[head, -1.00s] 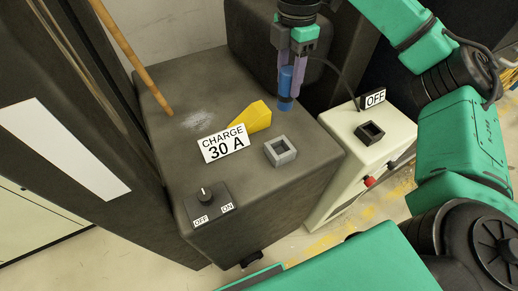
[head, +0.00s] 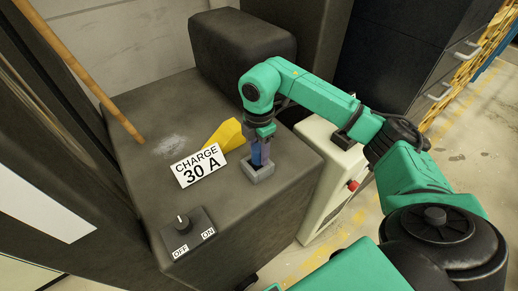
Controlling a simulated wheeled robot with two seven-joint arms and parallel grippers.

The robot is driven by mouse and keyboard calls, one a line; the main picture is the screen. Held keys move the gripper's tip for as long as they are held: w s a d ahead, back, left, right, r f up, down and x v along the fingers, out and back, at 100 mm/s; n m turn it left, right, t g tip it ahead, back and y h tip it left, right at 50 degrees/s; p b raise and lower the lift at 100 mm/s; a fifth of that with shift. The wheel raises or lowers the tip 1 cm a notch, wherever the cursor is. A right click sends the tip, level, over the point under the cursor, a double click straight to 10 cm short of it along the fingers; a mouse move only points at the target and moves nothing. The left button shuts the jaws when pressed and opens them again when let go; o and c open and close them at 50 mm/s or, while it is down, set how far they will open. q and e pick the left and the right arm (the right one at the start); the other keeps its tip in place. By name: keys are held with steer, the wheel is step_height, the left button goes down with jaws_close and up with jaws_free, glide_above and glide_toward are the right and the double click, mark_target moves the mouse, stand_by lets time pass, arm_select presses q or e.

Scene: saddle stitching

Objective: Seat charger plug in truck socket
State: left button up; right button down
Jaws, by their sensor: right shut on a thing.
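The truck socket (head: 263,175) is a grey square frame on top of the dark truck body (head: 225,215). My right gripper (head: 261,152) points down over it, shut on the blue charger plug (head: 257,156). The plug is roughly upright, and its lower end is at the socket's opening. I cannot tell how deep it sits, as the fingers hide most of it. My left gripper is not in view.
A "CHARGE 30 A" label (head: 198,166) and a yellow wedge (head: 224,136) lie left of the socket. An OFF/ON knob (head: 184,222) is nearer the front. The cream charger box (head: 326,190) with a red button (head: 353,185) stands to the right, partly behind my arm.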

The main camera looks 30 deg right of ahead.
steer(key=shift+w+a+f, duration=0.1)
steer(key=shift+f, duration=0.05)
steer(key=shift+c, duration=2.2)
jaws_free()
steer(key=shift+o, duration=0.6)
step_height(320, 180, up, 5)
steer(key=shift+r+b, duration=0.2)
steer(key=shift+b, duration=0.9)
step_height(320, 180, up, 6)
steer(key=shift+r+p, duration=0.1)
steer(key=shift+p, duration=0.6)
steer(key=shift+r, duration=0.4)
